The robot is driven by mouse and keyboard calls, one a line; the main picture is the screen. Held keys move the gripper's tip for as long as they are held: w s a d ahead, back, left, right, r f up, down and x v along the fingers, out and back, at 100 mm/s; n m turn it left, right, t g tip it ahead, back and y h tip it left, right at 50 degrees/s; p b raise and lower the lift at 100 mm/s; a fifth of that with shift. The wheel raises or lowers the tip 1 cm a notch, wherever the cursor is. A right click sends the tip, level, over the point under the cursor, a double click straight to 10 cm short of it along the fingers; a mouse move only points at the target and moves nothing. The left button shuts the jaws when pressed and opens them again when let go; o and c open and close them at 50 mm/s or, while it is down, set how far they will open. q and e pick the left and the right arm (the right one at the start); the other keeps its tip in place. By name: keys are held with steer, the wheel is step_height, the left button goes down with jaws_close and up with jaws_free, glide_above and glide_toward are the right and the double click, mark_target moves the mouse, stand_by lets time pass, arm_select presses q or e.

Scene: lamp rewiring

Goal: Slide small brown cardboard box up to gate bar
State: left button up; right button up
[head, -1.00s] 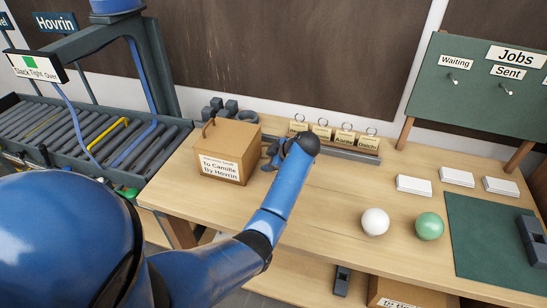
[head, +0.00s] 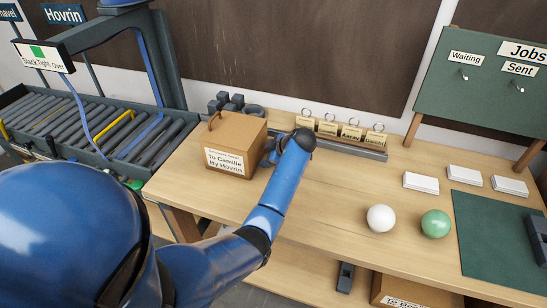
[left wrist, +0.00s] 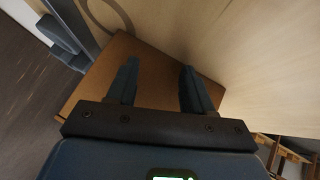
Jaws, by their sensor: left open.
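The small brown cardboard box (head: 236,135) stands upright on the wooden table near its left end, with a white label reading "To Camille By Hovrin" on its front. My left gripper (head: 269,153) is at the box's right side, open, with its fingers pointing at the box. In the left wrist view the open fingers (left wrist: 159,72) reach over the brown box (left wrist: 120,52); I cannot tell whether they touch it. A yellow bar (head: 116,129) lies over the conveyor rollers at the left; I cannot tell whether it is the gate bar. My right gripper is not in view.
The roller conveyor (head: 62,120) adjoins the table at the left, under a dark frame. Grey blocks (head: 232,103) stand behind the box. A rack of tags (head: 345,133) is at the back. White and green balls (head: 380,218) lie at the right front. The table's middle is clear.

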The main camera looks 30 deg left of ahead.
mark_target(258, 152)
arm_select(q)
steer(key=shift+s+a, duration=0.3)
steer(key=shift+a, duration=0.75)
steer(key=shift+s+a, duration=0.25)
steer(key=shift+a, duration=0.75)
steer(key=shift+s+a+b, duration=0.15)
steer(key=shift+s+a, duration=0.1)
steer(key=shift+a, duration=0.8)
steer(key=shift+s+a+b, duration=0.1)
steer(key=shift+s+a, duration=0.15)
steer(key=shift+a, duration=0.85)
steer(key=shift+s+a+b, duration=0.15)
steer(key=shift+s+a, duration=0.1)
steer(key=shift+a, duration=0.8)
steer(key=shift+s+a+b, duration=0.15)
steer(key=shift+s+a, duration=0.1)
steer(key=shift+a, duration=0.8)
steer(key=shift+s+a+b, duration=0.2)
steer(key=shift+s+a, duration=0.05)
steer(key=shift+a, duration=0.75)
steer(key=shift+s+a+b, duration=0.15)
steer(key=shift+s+a, duration=0.1)
steer(key=shift+a, duration=0.8)
steer(key=shift+a, duration=0.15)
